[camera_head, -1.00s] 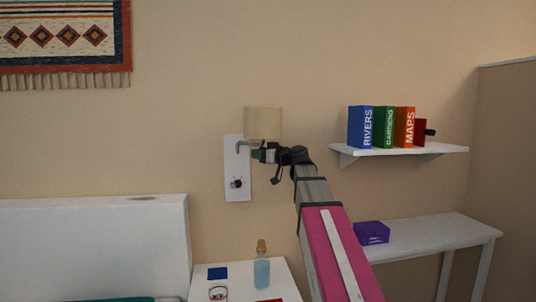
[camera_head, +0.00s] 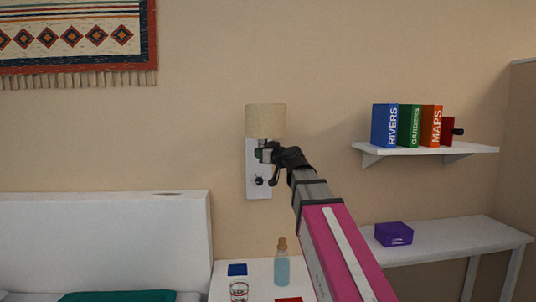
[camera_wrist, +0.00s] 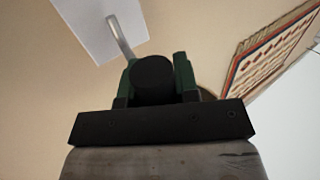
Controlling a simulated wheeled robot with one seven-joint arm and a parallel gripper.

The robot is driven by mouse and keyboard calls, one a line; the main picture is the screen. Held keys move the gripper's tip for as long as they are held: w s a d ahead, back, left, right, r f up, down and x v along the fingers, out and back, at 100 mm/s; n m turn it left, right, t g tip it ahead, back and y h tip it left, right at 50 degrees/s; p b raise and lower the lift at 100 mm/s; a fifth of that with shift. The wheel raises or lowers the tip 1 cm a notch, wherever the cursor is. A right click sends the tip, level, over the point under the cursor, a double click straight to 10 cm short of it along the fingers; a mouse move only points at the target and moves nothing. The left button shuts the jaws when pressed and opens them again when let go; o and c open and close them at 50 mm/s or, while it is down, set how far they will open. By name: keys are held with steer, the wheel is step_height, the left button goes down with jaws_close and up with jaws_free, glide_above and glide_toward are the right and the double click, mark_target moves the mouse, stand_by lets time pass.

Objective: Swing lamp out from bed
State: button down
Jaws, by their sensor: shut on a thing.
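The wall lamp has a cream shade (camera_head: 265,121) and a white wall plate (camera_head: 253,187) with a dark knob. In the head view the shade stands in front of the plate's upper part. My gripper (camera_head: 267,154) is just below the shade and shut on the lamp, and it hides most of the lamp's arm. In the wrist view my gripper (camera_wrist: 153,78) has green fingers on both sides of a dark round part. The lamp's metal arm (camera_wrist: 119,36) runs from there to the white plate (camera_wrist: 85,25).
The bed's white headboard (camera_head: 105,240) is at the left. A nightstand (camera_head: 262,268) below the lamp holds a bottle (camera_head: 282,264), a glass (camera_head: 239,291) and a blue item (camera_head: 237,269). A wall shelf (camera_head: 430,149) with books and a desk (camera_head: 450,240) are at the right.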

steer(key=shift+a, duration=0.35)
steer(key=c, duration=0.8)
jaws_free()
steer(key=shift+c, duration=0.2)
steer(key=v, duration=1)
steer(key=shift+s+d, duration=0.25)
steer(key=shift+s, duration=0.05)
